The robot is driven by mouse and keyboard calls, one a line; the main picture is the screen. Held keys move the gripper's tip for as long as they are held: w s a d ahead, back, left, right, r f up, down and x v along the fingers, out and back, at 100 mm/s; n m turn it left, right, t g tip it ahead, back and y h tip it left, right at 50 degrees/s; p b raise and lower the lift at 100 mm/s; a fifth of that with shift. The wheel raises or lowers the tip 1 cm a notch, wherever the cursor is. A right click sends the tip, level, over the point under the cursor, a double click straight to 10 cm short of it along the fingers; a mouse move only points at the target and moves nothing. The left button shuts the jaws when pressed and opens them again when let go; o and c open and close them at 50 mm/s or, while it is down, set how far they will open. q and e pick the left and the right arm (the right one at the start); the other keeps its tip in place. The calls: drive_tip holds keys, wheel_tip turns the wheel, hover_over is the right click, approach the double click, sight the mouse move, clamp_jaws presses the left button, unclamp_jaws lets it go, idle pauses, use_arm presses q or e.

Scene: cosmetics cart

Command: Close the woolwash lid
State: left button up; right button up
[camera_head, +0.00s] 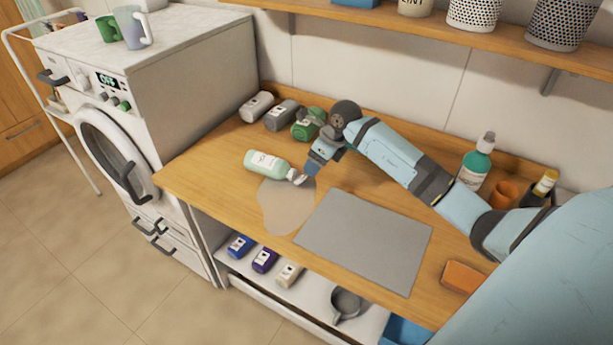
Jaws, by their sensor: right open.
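A pale green bottle with a white label (268,163) lies on its side on the wooden counter; its label is too small to read, but it seems to be the woolwash. Its lid end (298,177) points right, with a pale cap part there; whether the lid is open is hard to tell. A pale puddle (285,208) spreads on the counter just in front of it. My right gripper (312,172) is open and points down just right of the lid end; I cannot tell whether it touches. My left gripper is not in view.
A grey mat (365,240) lies flat in front. Several bottles (257,106) lie along the back left. A green pump bottle (476,163), a terracotta pot (504,194) and an orange sponge (463,277) are at right. The washing machine (190,70) stands at left.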

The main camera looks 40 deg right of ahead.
sight(301, 179)
drive_tip(key=x, duration=0.7)
drive_tip(key=shift+w+f+p, duration=0.1)
drive_tip(key=shift+f+p, duration=0.2)
drive_tip(key=shift+p, duration=0.05)
drive_tip(key=c, duration=0.9)
